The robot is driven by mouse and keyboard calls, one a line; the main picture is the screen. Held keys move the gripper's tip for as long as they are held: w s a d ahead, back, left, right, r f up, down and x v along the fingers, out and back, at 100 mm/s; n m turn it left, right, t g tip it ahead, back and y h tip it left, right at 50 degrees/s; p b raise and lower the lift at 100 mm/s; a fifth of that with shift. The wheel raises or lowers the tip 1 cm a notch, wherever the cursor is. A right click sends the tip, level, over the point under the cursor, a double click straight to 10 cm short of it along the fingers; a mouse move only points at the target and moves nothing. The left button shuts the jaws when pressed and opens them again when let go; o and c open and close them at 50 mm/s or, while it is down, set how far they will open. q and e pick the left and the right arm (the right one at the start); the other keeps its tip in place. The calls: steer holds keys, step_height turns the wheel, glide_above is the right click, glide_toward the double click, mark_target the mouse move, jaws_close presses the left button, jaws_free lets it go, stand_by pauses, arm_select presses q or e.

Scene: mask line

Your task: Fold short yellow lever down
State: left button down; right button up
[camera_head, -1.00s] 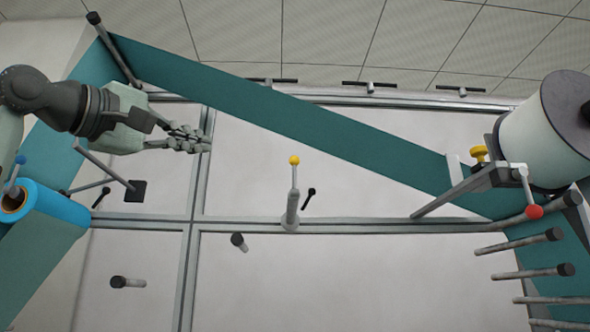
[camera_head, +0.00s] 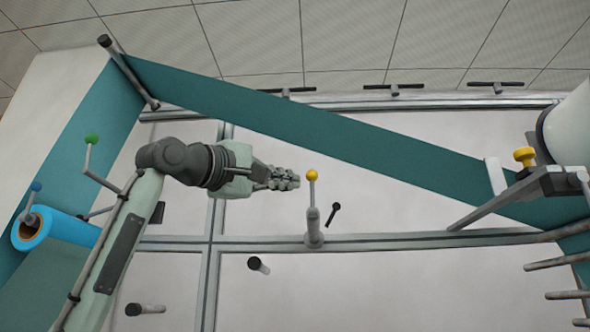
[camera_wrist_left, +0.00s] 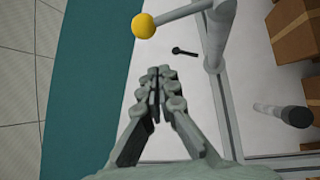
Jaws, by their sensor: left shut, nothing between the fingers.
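The short yellow lever is a grey rod with a yellow ball (camera_head: 312,175) on top, standing upright on a grey mount (camera_head: 314,229) on the metal rail, near the middle of the head view. My left gripper (camera_head: 297,181) is shut and empty, just left of the ball at about its height, with a small gap in the picture. In the left wrist view the ball (camera_wrist_left: 144,25) is beyond the shut fingertips (camera_wrist_left: 158,72), slightly left, and its rod runs right to the mount (camera_wrist_left: 215,50). My right gripper is not in view.
A teal web (camera_head: 330,130) slants down rightward behind the lever. A black-tipped pin (camera_head: 333,210) is right of the lever. A yellow knob (camera_head: 524,155) is on a bracket at right. Green (camera_head: 92,139) and blue (camera_head: 36,187) ball levers are at left. Boxes (camera_wrist_left: 300,30) show in the wrist view.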

mark_target(312, 191)
arm_select(q)
steer(key=s, duration=0.1)
steer(key=s+d, duration=0.1)
steer(key=s, duration=0.1)
steer(key=shift+d+f, duration=0.35)
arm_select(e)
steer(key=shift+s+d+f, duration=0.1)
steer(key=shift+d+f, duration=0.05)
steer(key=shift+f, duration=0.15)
arm_select(q)
steer(key=shift+s, duration=0.1)
steer(key=shift+f, duration=0.1)
